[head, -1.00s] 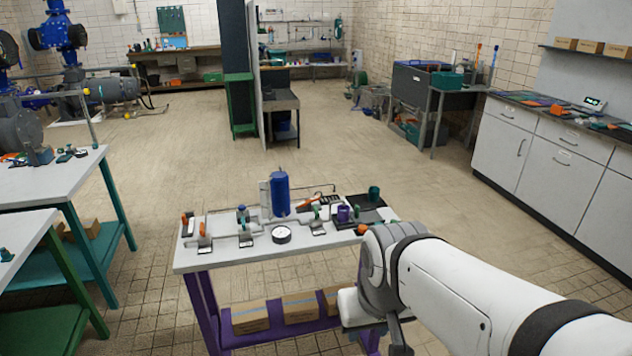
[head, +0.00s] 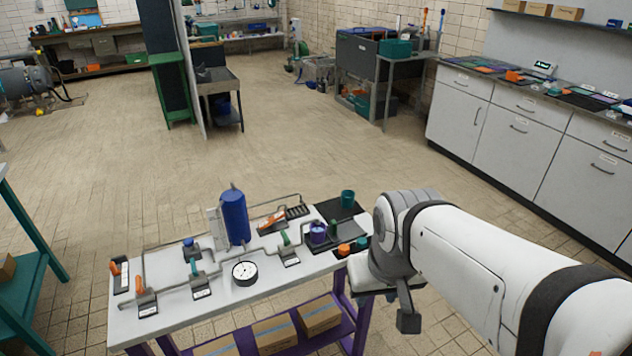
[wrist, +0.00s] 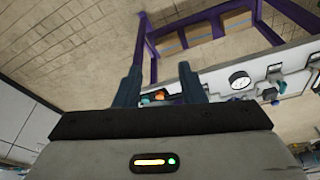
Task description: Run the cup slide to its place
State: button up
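A purple cup-like piece (head: 318,233) stands at the right end of the white bench (head: 120,325). A teal cup (head: 347,199) stands behind it on a black mat (head: 328,209). I cannot tell which part is the cup slide. An orange knob (head: 343,249) and a green one (head: 361,243) sit at the bench's right front edge. My gripper (wrist: 160,68) is open and empty in the wrist view, with small orange and teal parts (wrist: 160,95) showing beyond its fingers. In the head view my arm is right of the bench, and my fingers cannot be made out clearly.
A blue cylinder (head: 235,216), a round gauge (head: 245,273) and pipes with orange and green levers crowd the bench. Boxes (head: 318,315) lie on the purple shelf below. White cabinets (head: 535,120) line the right wall. Open floor (head: 290,150) lies behind the bench.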

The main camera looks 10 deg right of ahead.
jog(key=shift+o, duration=0.6)
jog(key=shift+a, duration=0.15)
jog(key=m+g+p, duration=0.1)
jog(key=m+g, duration=0.2)
jog(key=m, duration=1.1)
send_over(334, 222)
jog(key=f, duration=1)
jog(key=shift+s+f, duration=0.2)
jog(key=shift+s, duration=0.05)
jog(key=shift+w+f, duration=0.3)
jog(key=shift+f, duration=0.4)
notch_tip(334, 222, down, 7)
jog(key=shift+f+p, duration=0.1)
jog(key=shift+p, duration=0.55)
